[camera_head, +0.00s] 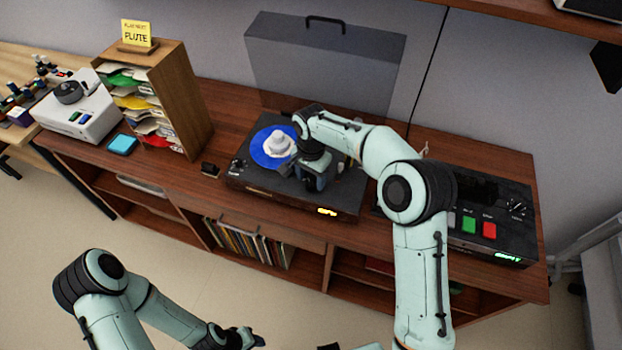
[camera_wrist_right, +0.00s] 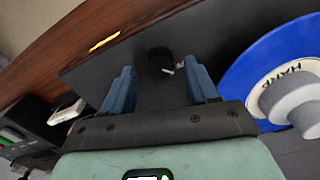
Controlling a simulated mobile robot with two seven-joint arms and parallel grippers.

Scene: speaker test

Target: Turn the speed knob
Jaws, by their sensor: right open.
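The black speed knob (camera_wrist_right: 160,62), with a white pointer mark, stands on the dark top of the record player (camera_head: 262,186). In the right wrist view it sits between the two blue fingers of my right gripper (camera_wrist_right: 160,85), near their tips, with a gap on each side. In the head view my right gripper (camera_head: 313,182) is over the front right part of the player and hides the knob. A small orange display (camera_head: 327,211) glows on the player's front. My left gripper (camera_head: 243,340) is low at the bottom edge, too small to read its fingers.
A blue record (camera_head: 262,158) with a white-grey piece (camera_head: 281,143) on it lies left of my right gripper. A black unit with green and red buttons (camera_head: 489,231) stands right, partly behind my arm. A wooden sorter (camera_head: 180,105) stands left; a grey lid (camera_head: 330,70) rises behind.

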